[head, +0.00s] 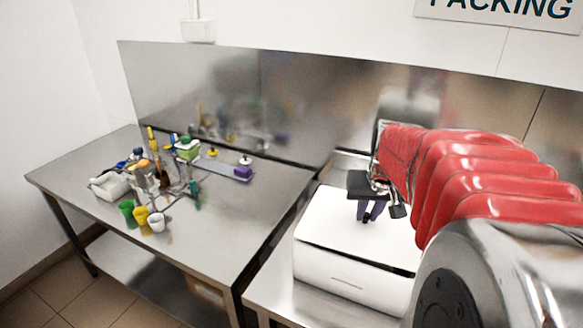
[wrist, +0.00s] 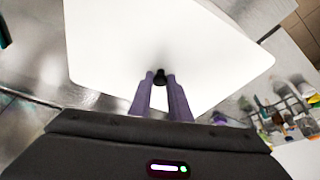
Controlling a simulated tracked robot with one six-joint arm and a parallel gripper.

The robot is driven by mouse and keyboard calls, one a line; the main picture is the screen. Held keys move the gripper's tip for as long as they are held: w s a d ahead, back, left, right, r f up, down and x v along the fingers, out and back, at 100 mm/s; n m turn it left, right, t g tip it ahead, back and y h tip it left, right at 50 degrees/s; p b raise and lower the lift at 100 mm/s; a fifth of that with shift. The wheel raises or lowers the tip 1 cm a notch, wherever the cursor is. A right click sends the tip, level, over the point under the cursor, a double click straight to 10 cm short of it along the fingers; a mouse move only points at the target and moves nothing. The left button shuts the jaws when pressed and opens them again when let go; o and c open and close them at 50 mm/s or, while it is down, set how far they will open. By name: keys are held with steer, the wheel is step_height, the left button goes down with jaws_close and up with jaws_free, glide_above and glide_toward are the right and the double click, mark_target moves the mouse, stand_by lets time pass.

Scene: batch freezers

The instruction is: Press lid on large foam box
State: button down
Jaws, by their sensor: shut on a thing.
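The large white foam box (head: 345,283) stands on a steel bench at the right in the head view. Its white lid (head: 330,222) lies over its top, with a thin dark line along the front edge between them. I cannot tell whether the lid sits fully down. The lid (wrist: 160,35) fills much of the wrist view. My gripper (head: 369,217) points down over the lid. In the wrist view its purple fingers (wrist: 160,84) are shut on a small dark knob (wrist: 159,75) at the lid. My arm hides the box's right side.
A steel table (head: 225,225) to the left holds several small bottles, green (head: 127,212) and yellow (head: 141,216) cups, and a white container (head: 109,186). A steel back panel (head: 230,95) rises behind. The left table's near part is clear.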

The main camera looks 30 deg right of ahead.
steer(key=shift+f, duration=0.9)
steer(key=shift+r+m, duration=0.1)
steer(key=shift+m, duration=0.2)
steer(key=shift+f, duration=0.2)
stand_by(1.7)
steer(key=c, duration=1.1)
jaws_free()
steer(key=shift+r, duration=3.5)
